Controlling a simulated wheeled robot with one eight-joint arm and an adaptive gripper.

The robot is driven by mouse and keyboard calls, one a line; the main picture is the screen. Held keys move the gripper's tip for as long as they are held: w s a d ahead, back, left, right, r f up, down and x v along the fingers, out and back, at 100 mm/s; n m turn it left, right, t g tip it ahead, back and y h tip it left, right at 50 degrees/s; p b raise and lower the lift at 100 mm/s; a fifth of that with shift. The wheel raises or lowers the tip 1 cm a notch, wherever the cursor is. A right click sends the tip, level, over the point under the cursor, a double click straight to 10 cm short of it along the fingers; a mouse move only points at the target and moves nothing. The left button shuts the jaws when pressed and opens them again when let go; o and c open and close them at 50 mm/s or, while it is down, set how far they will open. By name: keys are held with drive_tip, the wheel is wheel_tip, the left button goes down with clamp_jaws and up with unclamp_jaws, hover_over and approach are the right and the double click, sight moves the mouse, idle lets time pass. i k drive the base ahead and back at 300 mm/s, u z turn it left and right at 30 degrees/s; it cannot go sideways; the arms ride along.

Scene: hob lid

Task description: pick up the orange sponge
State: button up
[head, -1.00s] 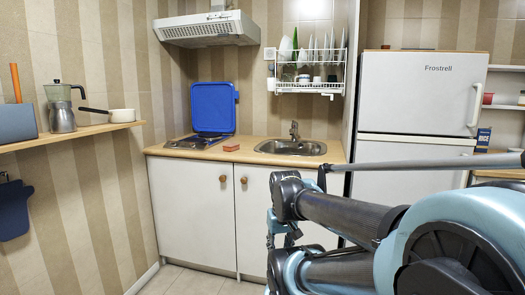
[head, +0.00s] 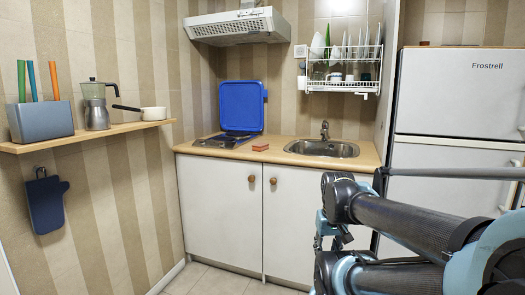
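The orange sponge (head: 260,147) is a small flat reddish-orange block. It lies on the wooden worktop (head: 228,152), between the hob and the sink. My arm reaches in from the lower right, in front of the right cupboard door, well apart from the sponge. I cannot make out my gripper's fingers in the head view.
The hob (head: 212,143) has its blue lid (head: 238,106) raised, left of the sponge. A sink (head: 322,149) with a tap lies to the right, under a dish rack (head: 342,85). A fridge (head: 458,92) stands at right. A shelf (head: 88,137) with a moka pot (head: 96,104) is on the left wall.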

sight(260, 147)
drive_tip(key=i, duration=0.9)
